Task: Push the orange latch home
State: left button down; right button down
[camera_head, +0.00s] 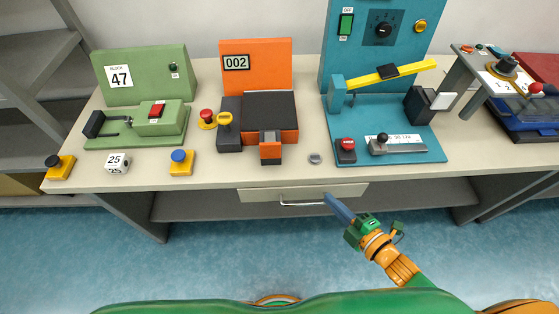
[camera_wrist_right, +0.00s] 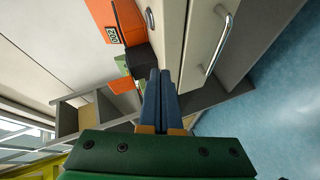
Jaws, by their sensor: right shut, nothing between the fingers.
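The orange station labelled 002 (camera_head: 255,65) stands in the middle of the table, with a dark block behind an orange front. A small orange block (camera_head: 270,154), which looks like the latch, sticks out at its front with a dark grey top part. My left gripper is not in view.
A drawer with a metal handle (camera_head: 303,203) lies under the tabletop near my right fingers. A small grey round knob (camera_head: 314,158) is right of the latch. A teal station (camera_head: 385,150) stands right, a green one (camera_head: 140,75) left.

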jog(key=s+a+r+n+y, duration=0.2)
jog(key=a+r+n+y, duration=0.45)
jog(key=r, duration=0.25)
jog(key=p, duration=0.1)
send_near(266, 147)
jog(key=a+r, duration=0.1)
jog(key=a, duration=0.3)
jog(key=w+h, duration=0.1)
jog(key=w, duration=0.2)
jog(key=shift+w+a+f, duration=0.1)
jog(key=shift+w+a, duration=0.05)
jog(key=shift+w, duration=0.35)
